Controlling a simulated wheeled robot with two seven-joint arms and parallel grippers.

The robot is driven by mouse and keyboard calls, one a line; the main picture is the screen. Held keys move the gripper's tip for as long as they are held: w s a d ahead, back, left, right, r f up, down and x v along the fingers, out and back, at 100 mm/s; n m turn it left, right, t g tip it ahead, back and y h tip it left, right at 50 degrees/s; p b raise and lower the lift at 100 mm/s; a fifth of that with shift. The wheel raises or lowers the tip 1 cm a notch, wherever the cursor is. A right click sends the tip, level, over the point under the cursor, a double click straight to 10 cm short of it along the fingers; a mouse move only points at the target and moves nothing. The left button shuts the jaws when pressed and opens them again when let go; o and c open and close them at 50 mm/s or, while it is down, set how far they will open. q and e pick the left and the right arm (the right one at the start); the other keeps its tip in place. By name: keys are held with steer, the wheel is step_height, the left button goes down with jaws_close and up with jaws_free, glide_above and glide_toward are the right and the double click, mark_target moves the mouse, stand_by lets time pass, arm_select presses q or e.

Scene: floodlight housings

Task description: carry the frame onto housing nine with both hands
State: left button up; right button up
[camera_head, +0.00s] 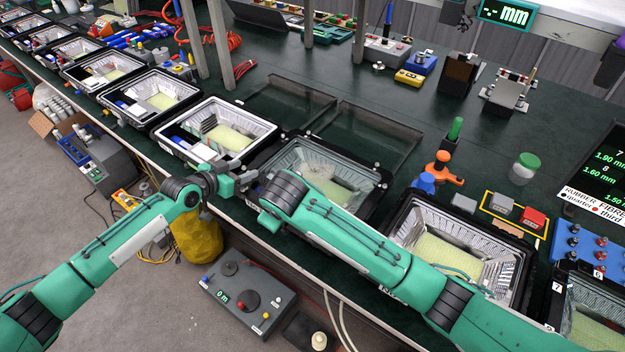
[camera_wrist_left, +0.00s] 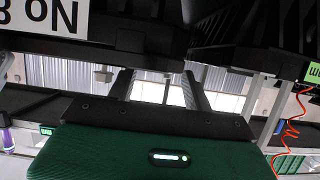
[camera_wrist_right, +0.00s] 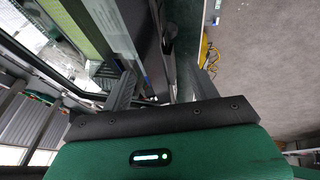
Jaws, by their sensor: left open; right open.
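A black-rimmed glass frame (camera_head: 349,160) appears to lie over the reflective housing in the middle of the bench; I cannot read that housing's number. My left gripper (camera_head: 238,179) is open at this housing's front left corner. In the left wrist view its fingers (camera_wrist_left: 160,80) are apart under dark rims, with bright background between them. My right arm crosses in front of the same housing and hides much of its front; its gripper is hard to make out in the head view. In the right wrist view the right gripper (camera_wrist_right: 165,88) is open, with a grey rim (camera_wrist_right: 148,45) between or behind its fingers.
Two dark mesh-like panels (camera_head: 375,136) lie behind the housings. Open housings stand to the left (camera_head: 262,114) and right (camera_head: 520,262). An orange-topped tool (camera_head: 440,168) and a blue-topped item (camera_head: 425,183) stand close to the right. A control box (camera_head: 247,297) is below the bench edge.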

arm_select(q)
steer(key=shift+w+d+f, duration=0.1)
steer(key=shift+w+d, duration=0.05)
steer(key=shift+w, duration=0.1)
arm_select(e)
steer(key=shift+w+f, duration=0.1)
steer(key=shift+f, duration=0.15)
arm_select(q)
steer(key=c, duration=0.9)
arm_select(e)
steer(key=c, duration=0.9)
arm_select(q)
jaws_close()
arm_select(e)
jaws_close()
steer(key=shift+r, duration=0.2)
